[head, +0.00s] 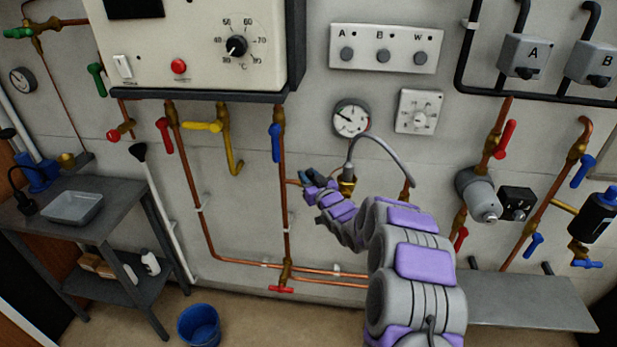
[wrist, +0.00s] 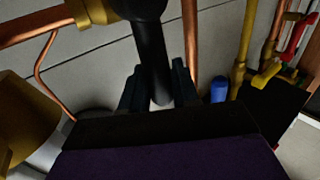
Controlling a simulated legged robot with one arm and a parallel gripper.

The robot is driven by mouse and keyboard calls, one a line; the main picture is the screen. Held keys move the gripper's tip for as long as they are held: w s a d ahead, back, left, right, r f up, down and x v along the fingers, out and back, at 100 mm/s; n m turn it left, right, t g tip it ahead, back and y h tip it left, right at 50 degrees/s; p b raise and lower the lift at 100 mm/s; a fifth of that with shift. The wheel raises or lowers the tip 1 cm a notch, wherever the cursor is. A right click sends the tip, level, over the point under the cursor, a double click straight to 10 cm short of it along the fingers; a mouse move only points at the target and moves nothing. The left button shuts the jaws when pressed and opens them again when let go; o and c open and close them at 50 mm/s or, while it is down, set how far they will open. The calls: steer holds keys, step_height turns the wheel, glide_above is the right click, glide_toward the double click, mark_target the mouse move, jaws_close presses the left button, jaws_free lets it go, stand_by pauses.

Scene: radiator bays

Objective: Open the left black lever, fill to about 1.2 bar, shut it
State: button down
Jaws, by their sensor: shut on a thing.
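My gripper (head: 309,180) is at the left end of the filling loop, below the pressure gauge, at the end of my purple and grey arm. In the wrist view my gripper (wrist: 157,84) has its two dark fingers on either side of a black lever (wrist: 152,45), shut on it. The lever hangs from a brass valve (wrist: 90,12) on a copper pipe. In the head view the gripper hides most of the lever. The round white pressure gauge (head: 351,118) is on the wall above; its needle is too small to read exactly. A grey braided hose (head: 384,143) arches from the brass fitting (head: 347,186).
The boiler (head: 190,45) hangs above left. A blue lever (head: 275,143) is on the pipe left of my gripper, with a red tap (head: 281,290) lower down. A blue bucket (head: 199,325) stands on the floor. A bench with a tray (head: 74,208) is at left.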

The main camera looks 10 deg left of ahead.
steer(key=shift+a, duration=0.1)
steer(key=shift+a+n+g+h+p, duration=0.55)
steer(key=shift+a+n, duration=0.15)
steer(key=shift+n, duration=0.2)
steer(key=shift+a+f+n+g+h, duration=0.3)
steer(key=shift+a+n+h, duration=0.05)
steer(key=shift+a+n, duration=0.25)
steer(key=shift+a+f+n+g+h, duration=0.3)
steer(key=shift+a+n, duration=0.15)
steer(key=shift+n, duration=0.15)
steer(key=c, duration=1)
jaws_free()
steer(key=shift+a, duration=0.1)
steer(key=shift+r, duration=0.1)
